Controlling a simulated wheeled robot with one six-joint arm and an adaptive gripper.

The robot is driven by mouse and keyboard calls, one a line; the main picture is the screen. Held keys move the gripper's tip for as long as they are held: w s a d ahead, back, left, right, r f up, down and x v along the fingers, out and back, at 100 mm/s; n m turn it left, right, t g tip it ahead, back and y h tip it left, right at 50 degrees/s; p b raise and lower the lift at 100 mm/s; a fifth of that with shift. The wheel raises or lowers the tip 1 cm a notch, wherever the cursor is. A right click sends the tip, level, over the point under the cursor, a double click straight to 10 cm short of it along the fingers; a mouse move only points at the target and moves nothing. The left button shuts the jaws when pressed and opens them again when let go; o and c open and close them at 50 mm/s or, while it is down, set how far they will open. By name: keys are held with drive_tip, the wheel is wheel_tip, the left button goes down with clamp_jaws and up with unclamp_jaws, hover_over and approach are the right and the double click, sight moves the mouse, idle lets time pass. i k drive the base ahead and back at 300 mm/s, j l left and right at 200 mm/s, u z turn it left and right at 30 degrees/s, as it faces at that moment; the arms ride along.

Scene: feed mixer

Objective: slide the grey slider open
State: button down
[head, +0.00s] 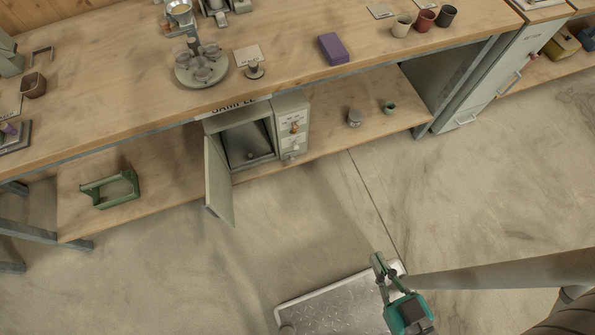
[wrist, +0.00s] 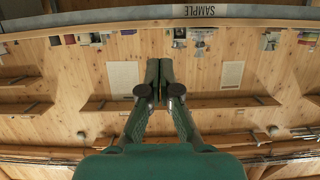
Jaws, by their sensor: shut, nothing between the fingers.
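My gripper (head: 377,260) is shut and empty, out over the floor to the lower right of the box. In the wrist view its fingers (wrist: 160,68) are together.
A metal floor plate (head: 335,302) lies below my gripper. The lower shelf holds a green open frame (head: 110,188) and two small pots (head: 355,118). The bench top (head: 120,95) overhangs the box. The floor between my gripper and the box is clear.

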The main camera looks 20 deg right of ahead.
sight(290, 155)
drive_tip(key=i+j, duration=0.1)
drive_tip(key=i, duration=0.45)
drive_tip(key=i+j, duration=0.1)
drive_tip(key=i, duration=0.45)
